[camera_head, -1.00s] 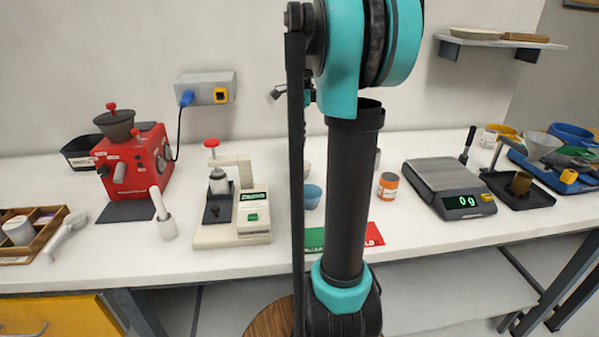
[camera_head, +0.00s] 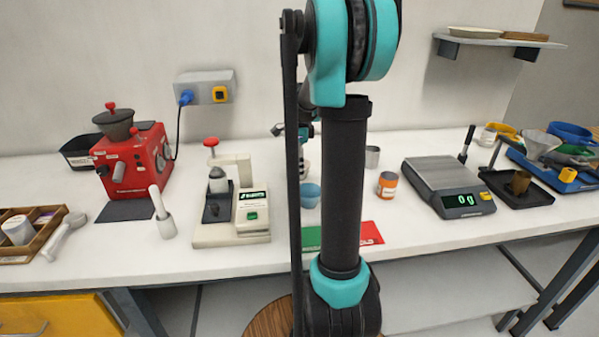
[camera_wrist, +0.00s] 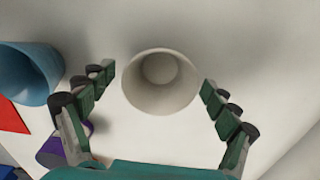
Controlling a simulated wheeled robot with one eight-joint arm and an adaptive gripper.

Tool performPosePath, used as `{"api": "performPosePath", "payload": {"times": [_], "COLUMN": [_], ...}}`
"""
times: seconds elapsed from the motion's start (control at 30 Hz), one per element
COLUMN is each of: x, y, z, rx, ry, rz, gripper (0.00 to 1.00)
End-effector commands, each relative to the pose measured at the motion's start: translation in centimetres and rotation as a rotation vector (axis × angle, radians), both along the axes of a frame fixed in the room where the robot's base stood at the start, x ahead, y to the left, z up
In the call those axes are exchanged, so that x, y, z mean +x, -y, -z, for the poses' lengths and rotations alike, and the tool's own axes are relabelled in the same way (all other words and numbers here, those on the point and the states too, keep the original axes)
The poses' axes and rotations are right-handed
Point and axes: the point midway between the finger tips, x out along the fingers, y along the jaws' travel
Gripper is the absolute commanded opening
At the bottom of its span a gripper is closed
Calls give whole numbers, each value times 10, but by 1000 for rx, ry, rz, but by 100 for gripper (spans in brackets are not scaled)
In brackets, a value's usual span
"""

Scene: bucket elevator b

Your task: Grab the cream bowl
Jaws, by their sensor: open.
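The cream bowl (camera_wrist: 160,82) shows from above in the wrist view, with its round mouth facing the camera. My gripper (camera_wrist: 158,82) is open, with one green finger on the left of the bowl and one on the right. Gaps show between both fingers and the rim in this view; I cannot tell the height difference. In the head view a small part of the bowl (camera_head: 305,168) shows beside my arm, which hides much of it and of my gripper.
A blue cup (camera_wrist: 28,75) stands left of the bowl, close to my left finger in the wrist view. A purple object (camera_wrist: 62,152) lies below it. A metal cup (camera_head: 372,157) and an orange jar (camera_head: 387,185) stand to the right. A white press (camera_head: 232,210) stands left.

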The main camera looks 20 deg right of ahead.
Motion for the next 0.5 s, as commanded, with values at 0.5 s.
{"api": "performPosePath", "payload": {"times": [0.5], "x": [0], "y": [0], "z": [0], "rx": [0], "ry": [0], "rz": [0], "gripper": [51]}}
